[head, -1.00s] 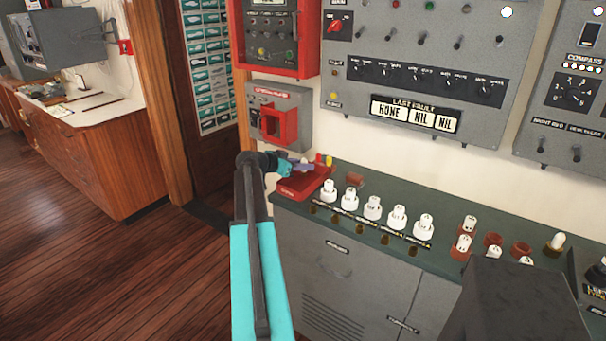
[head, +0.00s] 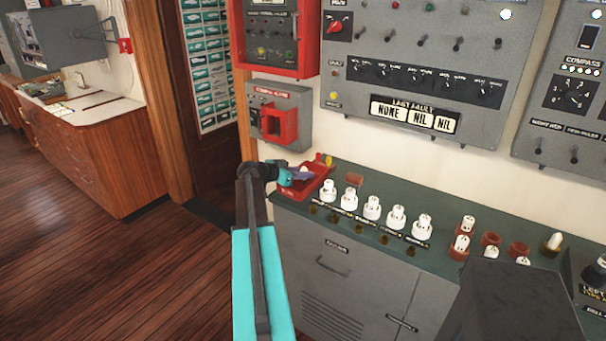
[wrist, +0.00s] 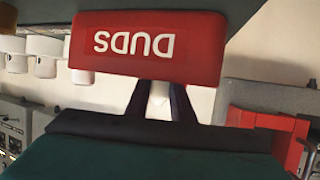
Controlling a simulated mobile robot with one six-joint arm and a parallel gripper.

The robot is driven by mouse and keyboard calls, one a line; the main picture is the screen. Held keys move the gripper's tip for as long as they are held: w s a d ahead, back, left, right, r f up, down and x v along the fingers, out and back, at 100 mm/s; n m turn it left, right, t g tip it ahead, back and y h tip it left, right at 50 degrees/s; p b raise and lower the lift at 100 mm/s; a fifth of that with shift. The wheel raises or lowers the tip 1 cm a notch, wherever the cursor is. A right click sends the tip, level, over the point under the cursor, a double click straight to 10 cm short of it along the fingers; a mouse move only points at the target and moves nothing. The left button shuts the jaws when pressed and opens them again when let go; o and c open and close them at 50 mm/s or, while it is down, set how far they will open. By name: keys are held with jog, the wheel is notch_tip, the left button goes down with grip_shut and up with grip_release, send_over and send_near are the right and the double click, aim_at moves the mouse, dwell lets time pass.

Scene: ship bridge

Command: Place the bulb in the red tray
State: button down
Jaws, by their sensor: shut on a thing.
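The red tray (head: 293,193) sits at the left end of the green counter. In the wrist view the tray (wrist: 205,48) shows its front, lettered DUDS, upside down. My gripper (head: 303,174) is at the tray, its tips over it. It is shut on a small white bulb (head: 305,168). The bulb (wrist: 160,97) also shows between the two fingers in the wrist view, partly hidden by them and the tray's wall. I cannot tell if the bulb touches the tray floor.
White sockets (head: 372,208) stand in a row right of the tray. A small brown block (head: 354,180) lies behind them. Small yellow and green items (head: 326,160) are at the tray's back. A red-framed box (head: 280,122) is on the wall above.

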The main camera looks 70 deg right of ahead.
jog(key=shift+f, duration=0.15)
jog(key=c, duration=1.5)
grip_release()
jog(key=shift+c, duration=0.2)
jog(key=shift+r, duration=0.25)
jog(key=b+v, duration=0.3)
jog(key=v, duration=0.9)
jog(key=shift+s+a+f, duration=0.1)
jog(key=shift+f, duration=0.05)
